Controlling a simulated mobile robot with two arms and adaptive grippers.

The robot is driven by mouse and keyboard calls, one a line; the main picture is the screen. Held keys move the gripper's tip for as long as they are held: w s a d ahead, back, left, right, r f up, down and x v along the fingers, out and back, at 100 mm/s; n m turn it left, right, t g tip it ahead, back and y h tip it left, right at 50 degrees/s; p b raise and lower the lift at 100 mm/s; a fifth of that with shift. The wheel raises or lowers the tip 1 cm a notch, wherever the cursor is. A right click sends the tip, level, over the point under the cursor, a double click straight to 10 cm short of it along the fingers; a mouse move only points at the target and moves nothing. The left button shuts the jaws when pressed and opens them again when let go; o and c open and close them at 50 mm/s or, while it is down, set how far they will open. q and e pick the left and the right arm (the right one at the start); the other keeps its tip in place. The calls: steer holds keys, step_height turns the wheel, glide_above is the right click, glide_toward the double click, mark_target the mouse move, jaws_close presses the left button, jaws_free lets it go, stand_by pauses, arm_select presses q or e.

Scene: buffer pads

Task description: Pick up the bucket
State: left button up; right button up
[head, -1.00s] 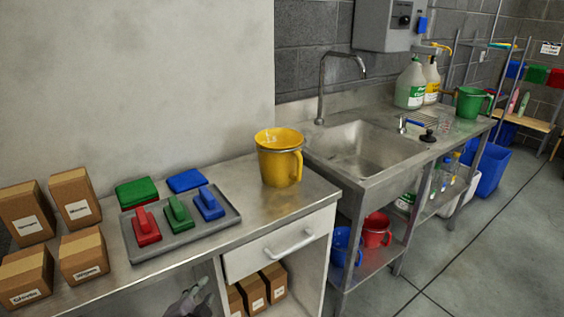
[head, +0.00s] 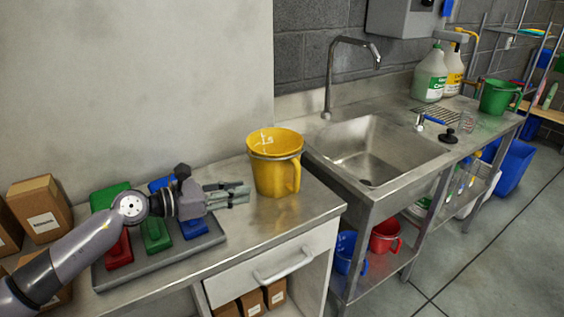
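A yellow bucket (head: 272,175) with a handle on its right side stands upright on the steel counter, left of the sink. My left gripper (head: 244,190) reaches in from the left, over the pad tray. Its fingers point right toward the bucket's left side, with a gap between them and nothing held. The fingertips look close to the bucket but apart from it. My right gripper is not in view. Other buckets are green (head: 499,97) by the sink's far end, and blue (head: 346,252) and red (head: 385,236) on the shelf below.
A grey tray (head: 216,241) with red, green and blue pads lies under my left arm. Brown boxes (head: 40,207) stand at the left. A sink (head: 372,150) with a tall faucet (head: 331,75) is to the right. Bare counter (head: 245,225) lies in front of the bucket.

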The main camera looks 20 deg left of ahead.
mark_target(295, 179)
arm_select(q)
steer(key=p+x, duration=0.3)
steer(key=x, duration=0.8)
steer(key=shift+w+d+r, duration=0.1)
steer(key=shift+w+d, duration=0.15)
steer(key=shift+d, duration=0.15)
steer(key=x, duration=0.1)
steer(key=p+x, duration=0.1)
steer(key=x, duration=0.3)
steer(key=shift+s+d+r+p, duration=0.1)
steer(key=shift+d+r+p, duration=0.05)
steer(key=shift+r+p, duration=0.15)
steer(key=shift+f, duration=0.1)
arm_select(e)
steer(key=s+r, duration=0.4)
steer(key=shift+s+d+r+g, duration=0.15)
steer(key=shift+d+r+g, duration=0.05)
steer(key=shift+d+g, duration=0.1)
arm_select(q)
steer(key=shift+c, duration=0.5)
